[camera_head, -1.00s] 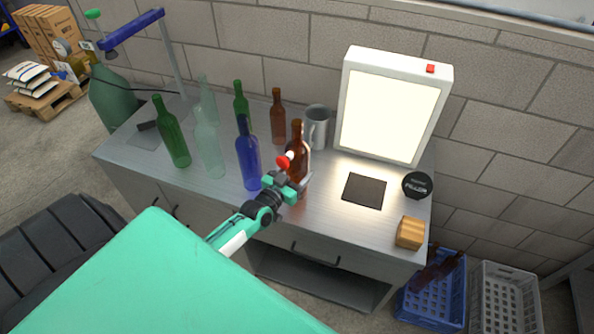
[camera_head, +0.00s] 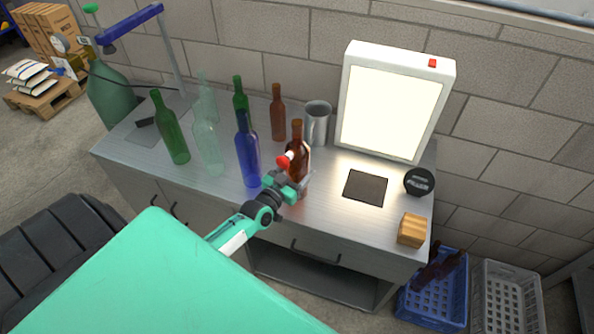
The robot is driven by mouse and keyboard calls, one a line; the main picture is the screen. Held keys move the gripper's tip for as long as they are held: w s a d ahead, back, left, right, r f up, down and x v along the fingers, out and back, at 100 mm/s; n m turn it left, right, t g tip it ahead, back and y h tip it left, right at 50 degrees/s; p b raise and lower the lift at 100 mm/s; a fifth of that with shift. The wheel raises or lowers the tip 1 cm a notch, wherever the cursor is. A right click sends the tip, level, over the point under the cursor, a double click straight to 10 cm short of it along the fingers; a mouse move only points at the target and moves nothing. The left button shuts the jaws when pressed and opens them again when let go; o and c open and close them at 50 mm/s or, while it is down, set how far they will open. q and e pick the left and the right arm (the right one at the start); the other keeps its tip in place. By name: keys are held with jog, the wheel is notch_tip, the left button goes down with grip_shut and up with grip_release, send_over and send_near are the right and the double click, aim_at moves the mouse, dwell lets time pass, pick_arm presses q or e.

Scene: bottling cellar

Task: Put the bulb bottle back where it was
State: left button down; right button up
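A brown bottle (camera_head: 299,157) is upright at my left gripper (camera_head: 297,183), near the middle of the counter. The fingers are shut around its lower part. The arm and a red ball (camera_head: 285,160) partly cover it. Whether its base touches the counter is hidden, and any bulb shape is too small to tell. A blue bottle (camera_head: 248,160) stands just left of the gripper. A second brown bottle (camera_head: 278,114) stands behind. Green bottles (camera_head: 171,130) (camera_head: 241,99) and pale bottles (camera_head: 208,148) (camera_head: 207,101) stand further left. My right gripper is not in view.
A metal mug (camera_head: 317,124) stands close behind the held bottle. A lit panel (camera_head: 388,113), a dark square pad (camera_head: 366,187), a black round item (camera_head: 419,181) and a wooden block (camera_head: 412,230) are to the right. Crates (camera_head: 437,303) (camera_head: 506,297) stand on the floor.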

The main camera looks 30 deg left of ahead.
pick_arm(q)
jog(key=shift+f+b, duration=0.25)
jog(key=shift+b, duration=0.05)
dwell(0.5)
jog(key=shift+c, duration=1)
grip_release()
jog(key=shift+s+f, duration=0.1)
jog(key=shift+f, duration=0.2)
jog(key=shift+s+r+p, duration=0.2)
jog(key=shift+s+p, duration=0.25)
jog(key=shift+s, duration=0.55)
jog(key=s+p, duration=0.3)
jog(key=s, duration=0.8)
jog(key=shift+a, duration=0.15)
